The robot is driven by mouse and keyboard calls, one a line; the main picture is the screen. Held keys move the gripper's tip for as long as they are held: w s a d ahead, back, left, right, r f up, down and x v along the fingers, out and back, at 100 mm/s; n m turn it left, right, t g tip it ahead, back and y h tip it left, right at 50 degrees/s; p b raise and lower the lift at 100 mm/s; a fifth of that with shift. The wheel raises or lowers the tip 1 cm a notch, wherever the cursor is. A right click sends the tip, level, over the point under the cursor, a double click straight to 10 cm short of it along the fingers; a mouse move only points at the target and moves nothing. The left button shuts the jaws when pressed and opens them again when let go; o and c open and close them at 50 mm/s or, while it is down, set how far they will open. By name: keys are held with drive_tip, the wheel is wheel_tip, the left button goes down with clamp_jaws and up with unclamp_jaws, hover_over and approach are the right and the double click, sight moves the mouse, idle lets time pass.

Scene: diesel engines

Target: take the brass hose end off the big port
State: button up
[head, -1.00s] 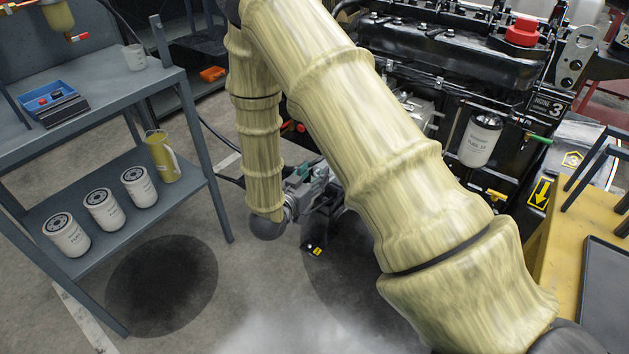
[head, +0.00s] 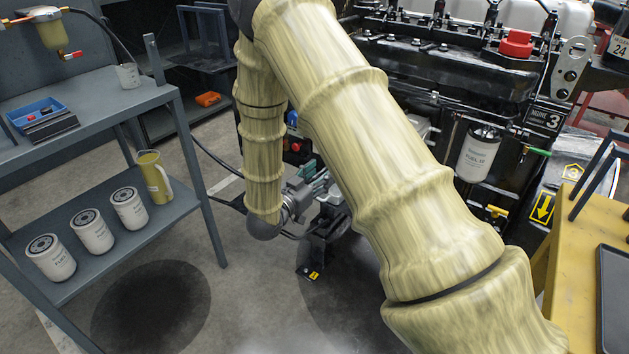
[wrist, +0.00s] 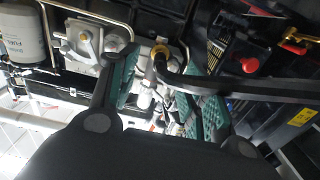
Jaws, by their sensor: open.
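The brass hose end (wrist: 160,50) shows in the wrist view near the top middle, at the end of a black hose (wrist: 255,88). The hose runs from it to the right, across the right finger in the picture. My gripper (wrist: 167,78) is open, with teal pads left and right of the hose end in the picture. I cannot tell whether the pads are level with it or short of it. In the head view my gripper (head: 316,186) is low beside the engine, partly behind my arm. The hose end and its port cannot be made out there.
The engine (head: 440,75) stands behind my arm, with a white fuel filter (head: 479,153). A grey shelf bench (head: 150,225) with several filters is at left. A yellow stand (head: 575,275) is at right. A red knob (wrist: 250,65) lies right of the hose end.

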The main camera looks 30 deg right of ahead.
drive_tip(key=shift+x, duration=3.35)
drive_tip(key=shift+p, duration=0.5)
drive_tip(key=shift+c, duration=0.4)
clamp_jaws()
drive_tip(key=shift+r, duration=0.1)
